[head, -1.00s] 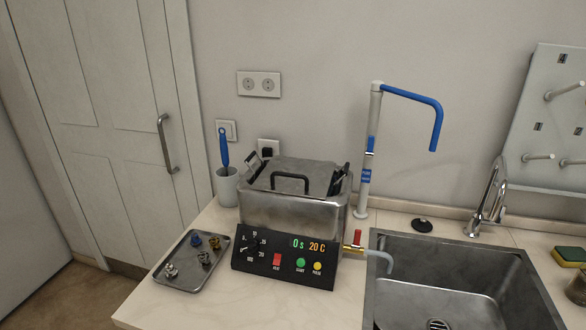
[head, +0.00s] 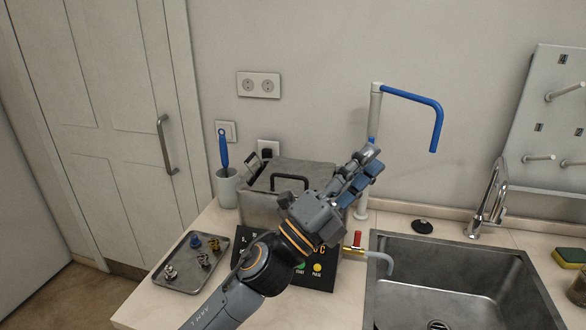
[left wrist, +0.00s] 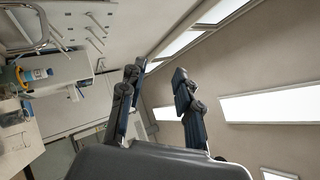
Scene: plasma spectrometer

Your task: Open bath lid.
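The metal bath (head: 262,205) stands on the counter. Its flat lid (head: 315,170) lies shut on top, with a dark arched handle (head: 290,178). My left gripper (head: 371,160) is in front of the bath's right side, pointing up and to the right. It hides the lid's right part and much of the control panel. In the left wrist view my left gripper (left wrist: 160,72) has its two fingers apart with nothing between them. It is not on the handle. My right gripper is not in view.
A tray (head: 188,285) with several small fittings lies left of the bath. A cup (head: 227,188) with a blue-handled tool stands behind the tray. A blue-spouted tap (head: 412,96) stands behind the gripper. The sink (head: 450,270) is to the right.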

